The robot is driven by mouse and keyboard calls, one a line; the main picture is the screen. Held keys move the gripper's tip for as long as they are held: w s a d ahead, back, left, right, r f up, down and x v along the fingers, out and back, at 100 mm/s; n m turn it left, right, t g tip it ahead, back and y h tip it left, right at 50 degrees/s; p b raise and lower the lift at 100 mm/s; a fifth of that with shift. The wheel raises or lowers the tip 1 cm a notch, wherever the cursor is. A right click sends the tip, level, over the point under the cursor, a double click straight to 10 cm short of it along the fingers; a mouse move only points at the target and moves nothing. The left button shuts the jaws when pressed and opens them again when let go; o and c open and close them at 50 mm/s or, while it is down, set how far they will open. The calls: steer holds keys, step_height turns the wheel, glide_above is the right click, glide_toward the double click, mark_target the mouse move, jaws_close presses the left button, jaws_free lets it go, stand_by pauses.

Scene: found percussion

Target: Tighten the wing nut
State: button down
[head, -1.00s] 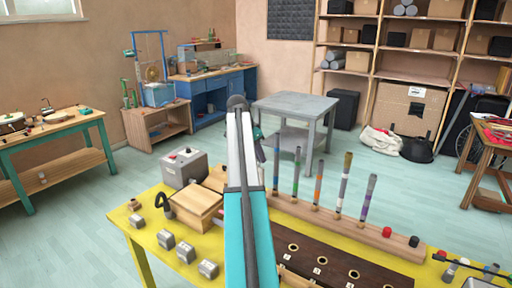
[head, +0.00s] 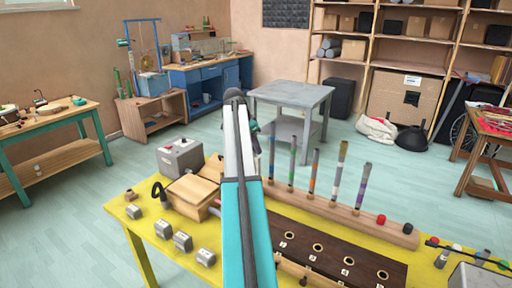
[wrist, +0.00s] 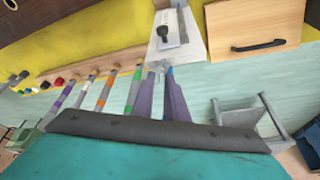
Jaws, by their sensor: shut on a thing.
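I cannot make out a wing nut in either view. My gripper (wrist: 162,98) shows in the wrist view as two dark purplish fingers, close together at their tips. A small blue bit shows at the tips, and I cannot tell whether it is gripped or is the blue-marked stick behind. In the head view my arm hides most of the gripper. A row of colour-banded sticks (head: 339,172) stands upright in a wooden rail (head: 345,212) on the yellow table (head: 120,215). The sticks also show beyond the fingers in the wrist view (wrist: 104,92).
A grey metal box (head: 181,156), a wooden box (head: 192,190) and several small grey blocks (head: 164,229) sit on the yellow table, left of my arm. A dark board with holes (head: 335,252) lies to its right. A grey table (head: 291,96) stands beyond, with open floor around it.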

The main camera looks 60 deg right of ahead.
steer(key=shift+s+a+m+g+y, duration=0.1)
steer(key=shift+m+g+y, duration=0.4)
steer(key=shift+m, duration=1.3)
steer(key=shift+m+g, duration=0.3)
steer(key=shift+m, duration=0.3)
steer(key=shift+s+a+m+g+y, duration=0.1)
steer(key=shift+m+g+y, duration=0.3)
steer(key=shift+m, duration=1)
steer(key=shift+m+y, duration=0.4)
steer(key=shift+m, duration=0.4)
steer(key=c, duration=1.7)
jaws_free()
steer(key=shift+a, duration=0.1)
steer(key=shift+o, duration=0.2)
